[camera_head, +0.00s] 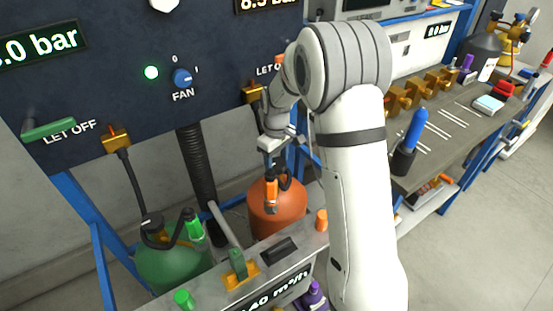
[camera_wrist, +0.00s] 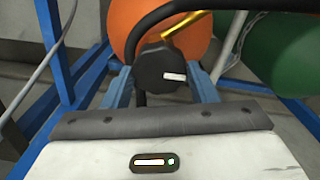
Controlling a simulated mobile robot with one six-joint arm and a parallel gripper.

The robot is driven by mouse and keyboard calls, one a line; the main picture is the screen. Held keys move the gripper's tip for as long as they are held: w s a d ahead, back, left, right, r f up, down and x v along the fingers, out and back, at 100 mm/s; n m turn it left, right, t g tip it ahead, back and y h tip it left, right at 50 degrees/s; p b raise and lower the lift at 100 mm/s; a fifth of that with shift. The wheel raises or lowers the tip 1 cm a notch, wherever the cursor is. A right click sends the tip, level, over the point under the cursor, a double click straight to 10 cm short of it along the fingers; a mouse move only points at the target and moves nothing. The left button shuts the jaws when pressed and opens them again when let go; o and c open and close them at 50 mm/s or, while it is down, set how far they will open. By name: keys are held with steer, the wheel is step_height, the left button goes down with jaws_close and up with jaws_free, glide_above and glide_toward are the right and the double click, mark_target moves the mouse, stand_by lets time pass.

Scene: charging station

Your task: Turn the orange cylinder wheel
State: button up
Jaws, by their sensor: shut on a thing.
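The orange cylinder (camera_head: 278,217) stands upright below the panel, behind the workbench top. In the wrist view the orange cylinder (camera_wrist: 130,25) fills the top middle. Its wheel (camera_wrist: 158,68) is a black knob with a small white label, between my two fingers. My gripper (camera_head: 281,152) reaches down over the cylinder's top; in the wrist view its fingers (camera_wrist: 160,84) are shut on the wheel's two sides. In the head view the wheel is mostly hidden by my gripper and the orange-tipped hose fitting (camera_head: 271,194).
A green cylinder (camera_head: 170,265) stands to the left. A black hose (camera_wrist: 225,8) curves close around the wheel. Blue frame bars (camera_wrist: 62,50) stand near my fingers. The dark panel (camera_head: 110,60) with the FAN switch (camera_head: 182,78) rises behind. The bench (camera_head: 440,140) at right holds tools.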

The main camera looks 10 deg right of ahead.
steer(key=shift+c, duration=1.2)
steer(key=shift+m, duration=0.4)
steer(key=m, duration=0.3)
steer(key=shift+m, duration=0.3)
steer(key=m, duration=0.4)
steer(key=shift+d+m+b, duration=0.1)
steer(key=shift+m+b, duration=0.2)
steer(key=m, duration=0.4)
steer(key=shift+m, duration=2.5)
